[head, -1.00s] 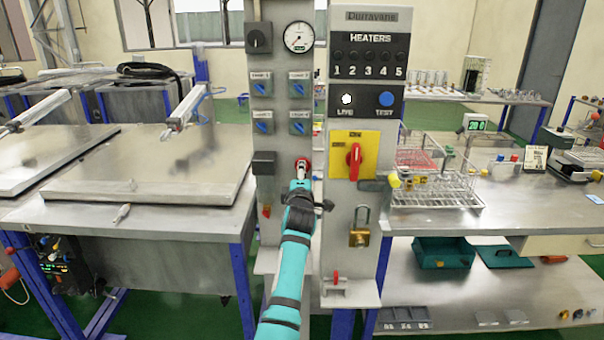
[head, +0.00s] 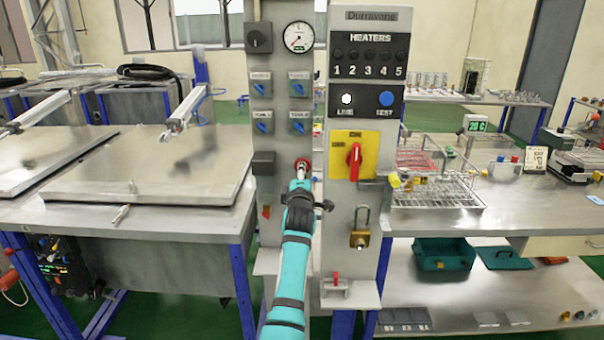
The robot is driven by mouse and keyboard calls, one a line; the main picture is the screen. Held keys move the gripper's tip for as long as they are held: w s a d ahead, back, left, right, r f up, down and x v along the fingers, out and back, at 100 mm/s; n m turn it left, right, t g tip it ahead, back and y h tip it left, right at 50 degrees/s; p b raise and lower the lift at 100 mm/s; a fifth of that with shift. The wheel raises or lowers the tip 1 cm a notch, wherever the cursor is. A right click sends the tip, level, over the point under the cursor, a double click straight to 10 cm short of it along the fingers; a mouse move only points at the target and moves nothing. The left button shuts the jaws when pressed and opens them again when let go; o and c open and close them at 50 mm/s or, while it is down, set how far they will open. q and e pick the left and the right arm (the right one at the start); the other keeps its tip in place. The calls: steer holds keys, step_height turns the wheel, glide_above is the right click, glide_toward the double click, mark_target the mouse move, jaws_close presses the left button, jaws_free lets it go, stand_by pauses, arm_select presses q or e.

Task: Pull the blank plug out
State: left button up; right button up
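A small round red fitting (head: 306,162) shows on the grey control column, below the blue-handled valves. It may be the blank plug, but my fingers cover part of it. My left gripper (head: 302,174), on the teal arm coming up from the bottom centre, points at this fitting. Its fingertips overlap the fitting in the picture. I cannot tell whether they touch it or are closed on it. My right gripper is not in view.
A yellow panel with a red rotary switch (head: 354,160) and a hanging brass padlock (head: 359,239) are close on the right. A steel bench with a wire rack (head: 435,187) stands further right. Flat metal lids (head: 150,170) cover the left bench.

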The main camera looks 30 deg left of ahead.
arm_select(q)
jaws_close()
steer(key=shift+s+d+f, duration=0.1)
steer(key=shift+s+d, duration=0.05)
steer(key=shift+s, duration=0.05)
steer(key=shift+s+d+p, duration=0.4)
steer(key=shift+s+p, duration=0.05)
steer(key=shift+s, duration=0.15)
steer(key=shift+s+d+p, duration=0.3)
steer(key=shift+s+d, duration=0.05)
steer(key=shift+s, duration=0.25)
steer(key=shift+r, duration=0.2)
